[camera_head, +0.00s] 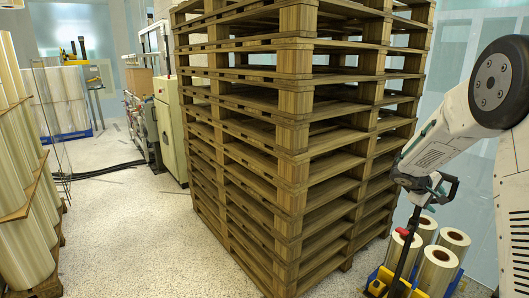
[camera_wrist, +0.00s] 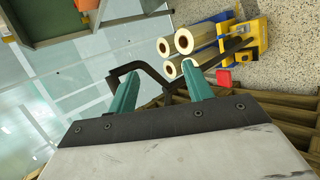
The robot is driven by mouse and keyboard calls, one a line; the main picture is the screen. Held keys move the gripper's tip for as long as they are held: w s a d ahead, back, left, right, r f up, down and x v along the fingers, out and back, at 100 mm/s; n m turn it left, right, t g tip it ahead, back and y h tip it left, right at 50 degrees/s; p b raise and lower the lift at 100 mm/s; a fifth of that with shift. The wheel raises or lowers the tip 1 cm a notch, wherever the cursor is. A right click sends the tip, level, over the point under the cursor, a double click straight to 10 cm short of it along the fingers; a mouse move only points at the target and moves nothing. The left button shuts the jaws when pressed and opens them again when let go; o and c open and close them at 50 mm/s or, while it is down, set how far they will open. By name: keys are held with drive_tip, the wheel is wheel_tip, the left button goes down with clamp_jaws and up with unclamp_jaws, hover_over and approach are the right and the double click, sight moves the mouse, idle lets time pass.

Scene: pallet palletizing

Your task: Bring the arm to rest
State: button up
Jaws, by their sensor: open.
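My arm (camera_head: 440,140) comes in from the right in the head view, reaching down and left beside the pallet stack. My gripper (camera_head: 436,187) hangs at its end, near the stack's right side. In the wrist view, the two teal fingers of my gripper (camera_wrist: 160,84) stand wide apart, with no load between them. A dark bent handle (camera_wrist: 147,69) shows beyond and between the fingers; I cannot tell whether it touches them.
A tall wooden pallet stack (camera_head: 293,105) fills the middle. Pale rolls (camera_head: 439,257) and a yellow pallet truck (camera_head: 385,283) stand at lower right. More wrapped rolls (camera_head: 22,240) line the left. Speckled floor (camera_head: 130,230) is open between.

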drive_tip(key=s+a+r+m+y, duration=0.1)
drive_tip(key=s+a+r+y, duration=0.2)
drive_tip(key=s+a, duration=0.6)
drive_tip(key=s+a+r+m+y, duration=0.2)
drive_tip(key=s+a+r, duration=0.3)
drive_tip(key=s+a, duration=0.5)
drive_tip(key=s+a+r+m+g+y, duration=0.1)
drive_tip(key=s+a+r+y, duration=0.3)
drive_tip(key=s+a, duration=0.6)
drive_tip(key=s, duration=1.3)
drive_tip(key=shift+s+a+r+y, duration=0.15)
drive_tip(key=shift+s+a+y, duration=0.05)
drive_tip(key=shift+s+y, duration=0.2)
